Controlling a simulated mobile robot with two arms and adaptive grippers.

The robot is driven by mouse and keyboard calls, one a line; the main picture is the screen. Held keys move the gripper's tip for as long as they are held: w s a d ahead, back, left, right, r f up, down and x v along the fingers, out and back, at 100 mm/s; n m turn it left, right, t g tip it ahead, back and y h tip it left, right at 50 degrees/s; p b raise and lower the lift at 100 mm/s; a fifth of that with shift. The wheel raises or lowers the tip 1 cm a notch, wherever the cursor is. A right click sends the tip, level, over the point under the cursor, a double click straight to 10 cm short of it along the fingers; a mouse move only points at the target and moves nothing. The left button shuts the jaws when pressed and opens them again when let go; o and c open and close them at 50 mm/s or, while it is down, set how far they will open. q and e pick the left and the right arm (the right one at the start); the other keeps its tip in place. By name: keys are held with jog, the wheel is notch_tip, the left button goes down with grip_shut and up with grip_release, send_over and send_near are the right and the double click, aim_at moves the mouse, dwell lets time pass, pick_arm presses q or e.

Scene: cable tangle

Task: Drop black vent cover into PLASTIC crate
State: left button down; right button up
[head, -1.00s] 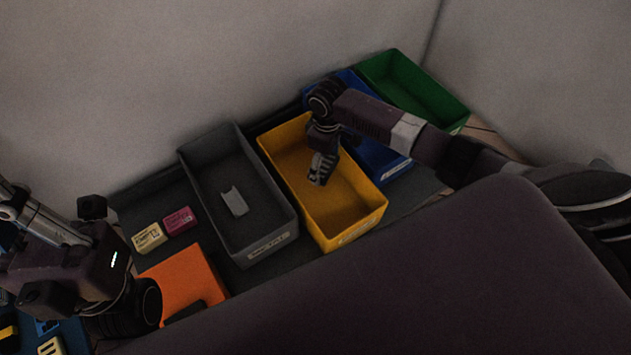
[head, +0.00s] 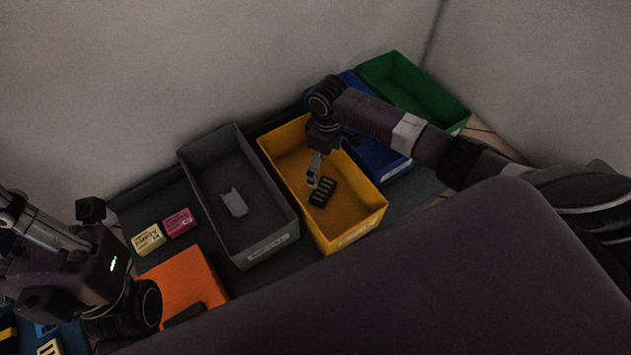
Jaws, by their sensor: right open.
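The black vent cover (head: 323,191) lies on the floor of the yellow crate (head: 352,228), a slotted dark piece. The label on the yellow crate's front is too blurred to read for certain. My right gripper (head: 313,181) is open over the yellow crate, its fingers just left of and above the vent cover and apart from it as far as I can tell. My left gripper (head: 125,308) is at the lower left, and its fingers are hidden from this view.
A grey crate (head: 284,228) labelled METAL holds a light grey piece (head: 233,203). A blue crate (head: 390,166) and a green crate (head: 447,106) stand to the right.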

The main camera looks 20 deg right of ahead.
notch_tip(320, 180, up, 11)
jog(key=shift+r, duration=0.15)
dwell(0.5)
